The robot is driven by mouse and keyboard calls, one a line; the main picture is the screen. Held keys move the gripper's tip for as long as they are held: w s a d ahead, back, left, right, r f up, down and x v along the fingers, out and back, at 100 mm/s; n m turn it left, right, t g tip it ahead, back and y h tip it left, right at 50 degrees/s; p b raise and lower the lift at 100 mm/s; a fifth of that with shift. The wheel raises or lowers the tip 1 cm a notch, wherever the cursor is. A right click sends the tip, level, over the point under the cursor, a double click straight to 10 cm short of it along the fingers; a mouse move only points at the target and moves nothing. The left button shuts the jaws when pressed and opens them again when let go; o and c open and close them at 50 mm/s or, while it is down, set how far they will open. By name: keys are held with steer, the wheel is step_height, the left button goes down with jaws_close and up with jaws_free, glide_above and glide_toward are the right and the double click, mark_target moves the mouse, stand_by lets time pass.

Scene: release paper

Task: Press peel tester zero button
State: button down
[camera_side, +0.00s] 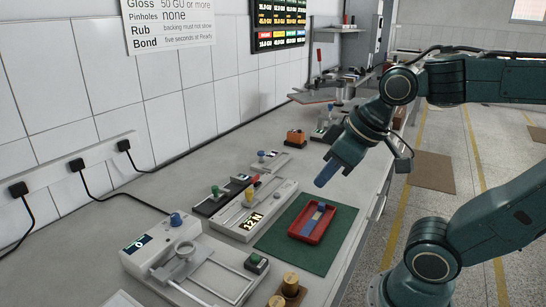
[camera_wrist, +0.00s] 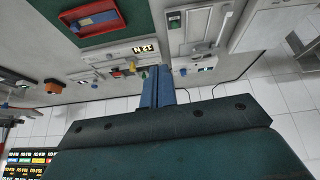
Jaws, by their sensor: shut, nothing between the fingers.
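A long pale instrument with a lit "12 N" display (camera_side: 252,220), likely the peel tester, lies on the bench left of the green mat. Its display also shows in the wrist view (camera_wrist: 145,49). I cannot tell which button is the zero button. A small dark box with a green button (camera_side: 255,259) sits at the mat's near-left corner. A green knob (camera_side: 215,190) stands on a dark unit behind the instrument. My gripper (camera_side: 321,182) is shut and empty, its blue fingers above the bench beyond the red tray. The fingers also show in the wrist view (camera_wrist: 157,84).
A red tray (camera_side: 296,234) with blue and yellow pieces lies on the green mat (camera_side: 330,255). A white machine with a blue knob (camera_side: 150,253) stands front left. Brown cylinders (camera_side: 290,282) stand near the bench's front. An orange block (camera_side: 295,137) stands farther back.

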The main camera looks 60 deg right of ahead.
steer(key=w+d+n, duration=0.1)
steer(key=w+d, duration=0.2)
steer(key=w, duration=0.5)
steer(key=n+t+h, duration=0.3)
steer(key=n, duration=0.1)
glide_above(277, 195)
step_height(277, 195, down, 12)
steer(key=shift+s, duration=0.4)
steer(key=shift+f, duration=0.25)
steer(key=shift+f, duration=4.25)
